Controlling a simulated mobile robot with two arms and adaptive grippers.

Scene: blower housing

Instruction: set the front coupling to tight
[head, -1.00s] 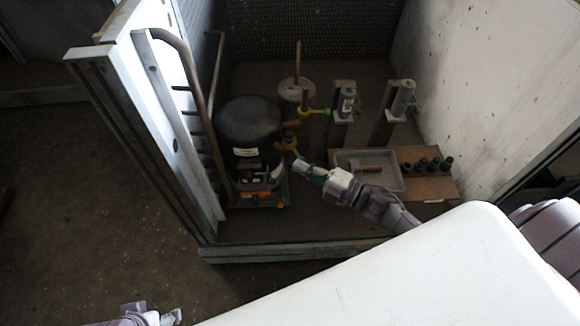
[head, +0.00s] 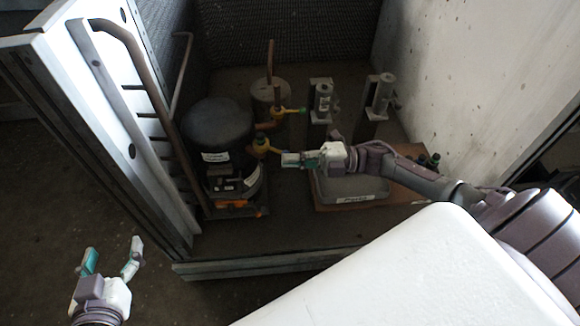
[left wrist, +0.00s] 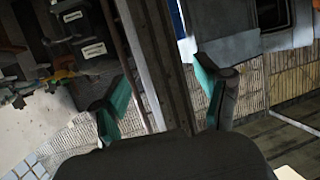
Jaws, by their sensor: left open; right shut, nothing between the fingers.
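The front coupling (head: 263,144) is a yellow fitting with a dark green top, just right of the black compressor (head: 217,130). A short yellow arm sticks out from it to the right. A similar yellow coupling (head: 286,112) sits behind it. My right gripper (head: 284,160) is shut and empty, pointing left, with its tips just right of and slightly below the front coupling; I cannot tell if they touch. My left gripper (head: 112,252) is open and empty at the lower left, outside the housing; its two teal-padded fingers also show in the left wrist view (left wrist: 163,95).
A grey labelled tray (head: 345,190) lies on a brown board beneath my right wrist. Two metal posts (head: 322,98) (head: 380,95) stand behind. A white panel with copper pipes (head: 125,95) is at left. The housing's front edge (head: 250,264) lies between the grippers.

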